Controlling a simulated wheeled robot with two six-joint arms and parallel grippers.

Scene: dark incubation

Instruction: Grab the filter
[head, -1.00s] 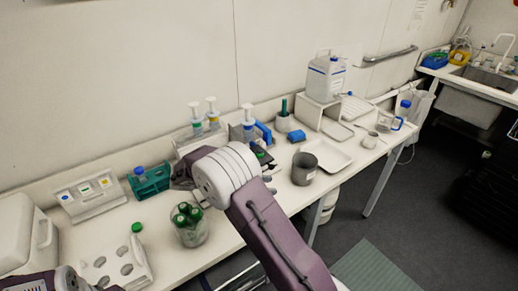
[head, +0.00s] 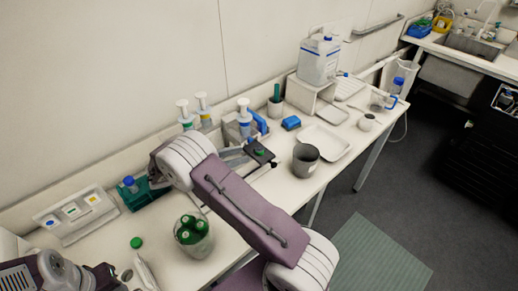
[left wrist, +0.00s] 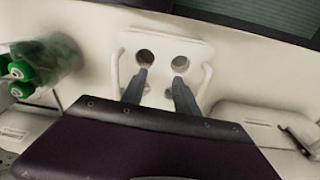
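I cannot pick out the filter for sure. A small black item with a green top (head: 260,152) lies on the bench beyond my right wrist. My left gripper (head: 108,276) is at the lower left of the head view. In the left wrist view its two dark fingers (left wrist: 161,92) are apart with nothing between them, over a white holed rack with handles (left wrist: 163,50).
A glass jar with green-capped tubes (head: 193,237) stands below my right forearm. A green cap (head: 136,242), a teal rack (head: 143,194), pump bottles (head: 244,118), a grey cup (head: 305,160) and a white tray (head: 325,143) also occupy the bench. The floor to the right is mostly clear.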

